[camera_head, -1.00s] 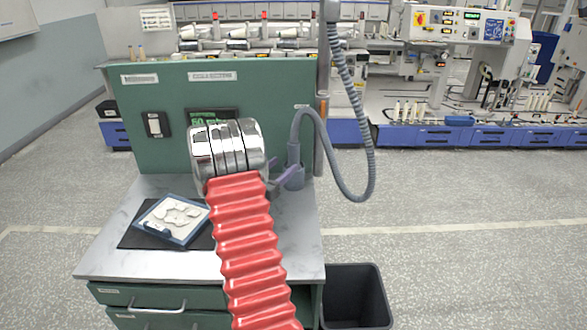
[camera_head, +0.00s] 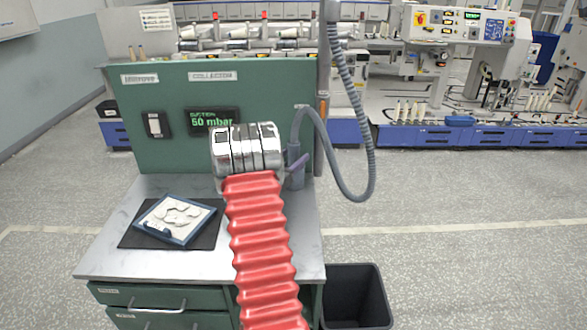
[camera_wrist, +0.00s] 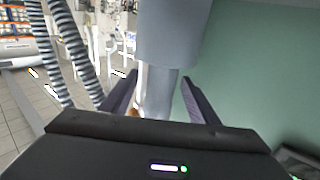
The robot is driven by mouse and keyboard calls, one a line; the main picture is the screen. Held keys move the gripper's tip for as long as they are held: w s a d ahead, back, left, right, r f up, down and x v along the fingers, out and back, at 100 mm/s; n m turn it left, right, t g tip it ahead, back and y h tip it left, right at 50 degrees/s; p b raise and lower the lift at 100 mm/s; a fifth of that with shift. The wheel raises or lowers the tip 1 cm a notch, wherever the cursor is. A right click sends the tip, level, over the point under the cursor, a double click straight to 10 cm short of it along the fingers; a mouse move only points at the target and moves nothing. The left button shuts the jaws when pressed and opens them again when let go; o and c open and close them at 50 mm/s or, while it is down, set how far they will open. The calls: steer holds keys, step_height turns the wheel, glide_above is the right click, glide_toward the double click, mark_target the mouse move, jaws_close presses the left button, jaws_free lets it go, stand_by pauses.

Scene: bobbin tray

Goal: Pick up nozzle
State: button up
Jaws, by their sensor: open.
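The grey nozzle (camera_head: 295,177) stands upright at the right side of the bench, against the green panel, with a ribbed grey hose (camera_head: 358,110) looping from its top. In the wrist view the nozzle (camera_wrist: 170,35) shows as a wide grey cylinder with a narrower neck below. My gripper (camera_wrist: 159,78) is open, with one dark purple finger on each side of that narrower neck. Contact with the fingers cannot be made out. In the head view my gripper (camera_head: 298,163) is at the nozzle, mostly hidden behind my wrist.
A blue-framed tray (camera_head: 190,236) with pale pieces lies on a black mat (camera_head: 130,238) on the bench top (camera_head: 190,263). A display (camera_head: 213,121) reading 50 mbar is on the green panel (camera_head: 170,88). A dark bin (camera_head: 356,290) stands on the floor at right.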

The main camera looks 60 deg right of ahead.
mark_target(294, 143)
steer(key=shift+d, duration=0.25)
steer(key=shift+c, duration=0.5)
steer(key=c, duration=1.1)
steer(key=shift+r, duration=0.1)
step_height(294, 143, up, 10)
steer(key=shift+f, duration=0.1)
steer(key=shift+r, duration=0.2)
stand_by(0.4)
steer(key=shift+r, duration=0.55)
steer(key=shift+s, duration=0.15)
